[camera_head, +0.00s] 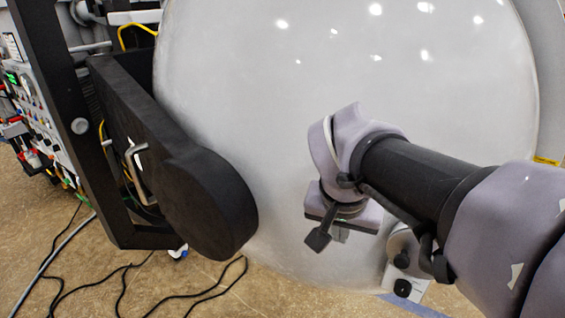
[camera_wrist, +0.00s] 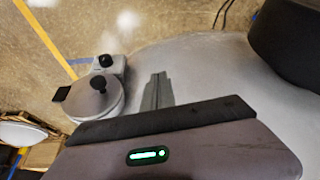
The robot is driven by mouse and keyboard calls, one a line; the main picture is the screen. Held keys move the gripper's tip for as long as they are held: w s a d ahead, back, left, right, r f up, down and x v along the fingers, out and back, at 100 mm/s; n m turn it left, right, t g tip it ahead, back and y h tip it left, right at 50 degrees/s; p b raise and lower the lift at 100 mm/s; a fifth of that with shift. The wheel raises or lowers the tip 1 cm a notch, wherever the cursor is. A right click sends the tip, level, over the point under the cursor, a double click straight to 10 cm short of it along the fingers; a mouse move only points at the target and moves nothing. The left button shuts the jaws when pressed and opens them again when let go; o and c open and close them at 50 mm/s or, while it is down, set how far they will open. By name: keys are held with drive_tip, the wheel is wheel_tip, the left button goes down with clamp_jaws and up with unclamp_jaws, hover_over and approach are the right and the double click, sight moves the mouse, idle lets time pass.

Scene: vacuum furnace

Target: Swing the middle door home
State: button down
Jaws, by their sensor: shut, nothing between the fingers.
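A large pale grey domed door (camera_head: 260,120) fills the middle of the head view; I take it to be the middle door. A thick black hinge arm (camera_head: 205,195) reaches its left side. The dome's smooth shell (camera_wrist: 215,70) also shows in the wrist view. My gripper (camera_head: 318,241) hangs pointing down in front of the dome's lower right part. Its fingers (camera_wrist: 157,92) are shut and empty, and I see no clear contact with the dome. I cannot tell how wide the door stands open.
A small grey fitting with black knobs (camera_head: 403,265) sits low beside my arm, also in the wrist view (camera_wrist: 97,100). A black frame (camera_head: 60,110) and a panel of coloured connectors (camera_head: 35,110) stand at left. Cables (camera_head: 120,285) lie on the brown floor.

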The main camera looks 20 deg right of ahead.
drive_tip(key=w+d+f+b, duration=0.3)
drive_tip(key=w+f, duration=0.3)
drive_tip(key=f, duration=0.2)
drive_tip(key=shift+w+d+f, duration=0.15)
drive_tip(key=shift+w+d, duration=0.15)
drive_tip(key=shift+d, duration=0.35)
drive_tip(key=shift+d, duration=0.1)
